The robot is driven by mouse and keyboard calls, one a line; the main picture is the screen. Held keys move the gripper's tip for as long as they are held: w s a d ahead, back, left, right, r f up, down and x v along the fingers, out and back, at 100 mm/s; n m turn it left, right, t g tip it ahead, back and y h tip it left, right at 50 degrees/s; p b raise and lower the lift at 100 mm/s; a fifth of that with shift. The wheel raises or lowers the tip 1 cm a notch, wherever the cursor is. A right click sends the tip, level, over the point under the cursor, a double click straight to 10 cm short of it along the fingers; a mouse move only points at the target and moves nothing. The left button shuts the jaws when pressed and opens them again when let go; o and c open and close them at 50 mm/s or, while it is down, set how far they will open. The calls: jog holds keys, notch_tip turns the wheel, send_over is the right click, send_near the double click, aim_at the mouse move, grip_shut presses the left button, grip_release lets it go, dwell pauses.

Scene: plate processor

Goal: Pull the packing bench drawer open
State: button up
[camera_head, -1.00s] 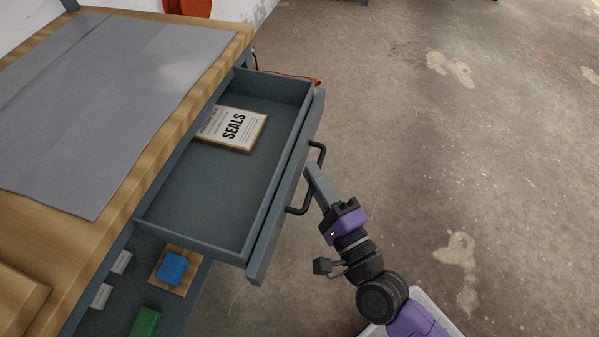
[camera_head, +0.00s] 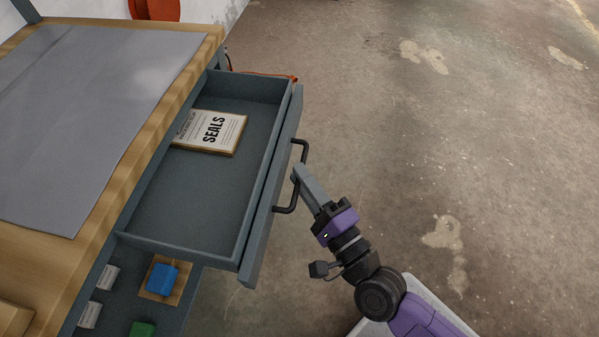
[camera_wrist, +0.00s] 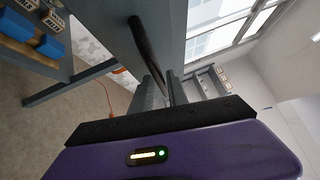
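The packing bench drawer (camera_head: 248,262) is grey and stands well out from under the bench top, open at the top. The dark bar handle (camera_head: 304,150) is on the drawer's outer front. My gripper (camera_head: 299,174) is at the middle of this handle, coming from the lower right. In the wrist view, the handle (camera_wrist: 146,48) runs down between the two close-set fingers of my gripper (camera_wrist: 162,88), which look shut on it. The exact contact is partly hidden.
The wooden bench top (camera_head: 190,75) with a grey mat (camera_head: 85,120) is at the left. Below the drawer, a shelf holds a blue block (camera_head: 161,279), a green block (camera_head: 142,329) and small pale boxes. An orange cable (camera_head: 268,75) lies behind the drawer. The floor at the right is clear.

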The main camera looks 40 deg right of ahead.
jog(key=r+v, duration=0.1)
jog(key=v, duration=0.5)
jog(key=shift+s+f, duration=0.3)
jog(key=shift+f, duration=0.15)
jog(key=s+a+r+n+g+y, duration=0.2)
jog(key=s+n+g+y, duration=0.15)
jog(key=s+n, duration=1.4)
jog(key=w+r+n+p, duration=0.2)
jog(key=r+p, duration=0.8)
jog(key=w+r+n+g+p, duration=0.1)
jog(key=r+n+p, duration=0.1)
jog(key=r+p, duration=0.8)
jog(key=shift+w, duration=0.35)
